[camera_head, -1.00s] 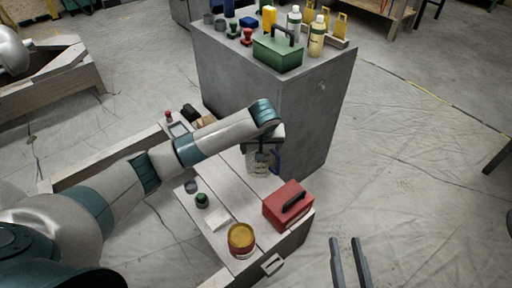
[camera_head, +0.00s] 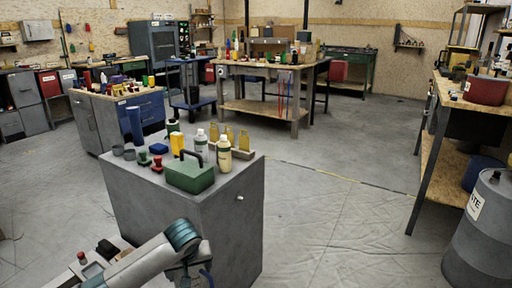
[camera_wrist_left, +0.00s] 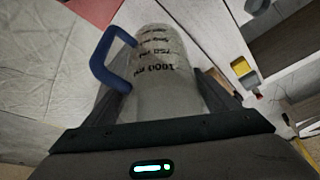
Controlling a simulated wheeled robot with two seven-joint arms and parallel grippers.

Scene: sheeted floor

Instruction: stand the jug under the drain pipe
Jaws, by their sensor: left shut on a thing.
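A translucent grey measuring jug (camera_wrist_left: 160,65) with black volume marks and a blue handle (camera_wrist_left: 108,60) fills the middle of the left wrist view. My left gripper (camera_wrist_left: 162,92) is shut on the jug, one finger on each side of it. In the head view, only the wrist of my left arm shows at the bottom edge, in front of the grey cabinet, with a bit of the blue handle (camera_head: 207,277) beside it. The rest of the jug is cut off there. My right gripper is out of view. I cannot make out a drain pipe in either view.
The grey cabinet (camera_head: 232,215) carries a green toolbox (camera_head: 190,175), bottles and small items. A wooden workbench (camera_head: 262,105) stands behind. A grey drum (camera_head: 485,240) and a shelf unit (camera_head: 432,150) stand at the right. The floor between cabinet and drum is clear.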

